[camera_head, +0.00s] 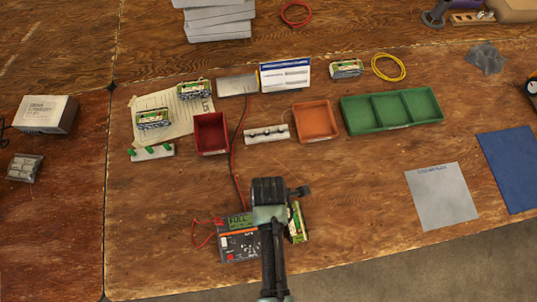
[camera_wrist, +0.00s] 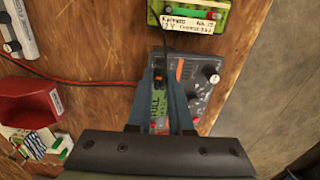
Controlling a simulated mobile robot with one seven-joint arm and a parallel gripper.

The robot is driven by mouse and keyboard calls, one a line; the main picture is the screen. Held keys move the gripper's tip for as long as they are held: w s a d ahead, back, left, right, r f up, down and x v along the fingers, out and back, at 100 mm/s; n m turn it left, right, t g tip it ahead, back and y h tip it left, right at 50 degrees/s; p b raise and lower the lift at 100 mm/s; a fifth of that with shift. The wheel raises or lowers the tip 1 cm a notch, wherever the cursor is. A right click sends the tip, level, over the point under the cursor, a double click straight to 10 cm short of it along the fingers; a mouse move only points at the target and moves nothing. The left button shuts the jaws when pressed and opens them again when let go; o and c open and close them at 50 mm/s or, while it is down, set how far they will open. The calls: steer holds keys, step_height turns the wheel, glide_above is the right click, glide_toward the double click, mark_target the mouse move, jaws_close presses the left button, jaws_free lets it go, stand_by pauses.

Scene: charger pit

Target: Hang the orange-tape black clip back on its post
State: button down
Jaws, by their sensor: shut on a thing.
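My gripper (camera_wrist: 162,82) is shut on a black clip (camera_wrist: 159,66) with a band of orange tape, held between the fingertips in the wrist view. A black lead runs from the clip away from my gripper. In the head view my gripper (camera_head: 268,208) is over the meter's right side, and my wrist hides the clip. A white strip with several dark posts (camera_head: 267,134) lies farther back; I cannot tell which post is the clip's own.
A green labelled battery (camera_wrist: 188,16) lies close beside the meter; it also shows in the head view (camera_head: 298,222). A red bin (camera_head: 211,134), an orange tray (camera_head: 316,121) and a green three-part tray (camera_head: 391,110) stand behind.

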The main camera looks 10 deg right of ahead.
stand_by(0.9)
steer(key=c, duration=0.7)
jaws_free()
steer(key=shift+c, duration=0.2)
steer(key=shift+o, duration=1)
step_height(320, 180, up, 8)
steer(key=p, duration=0.8)
steer(key=shift+f, duration=0.25)
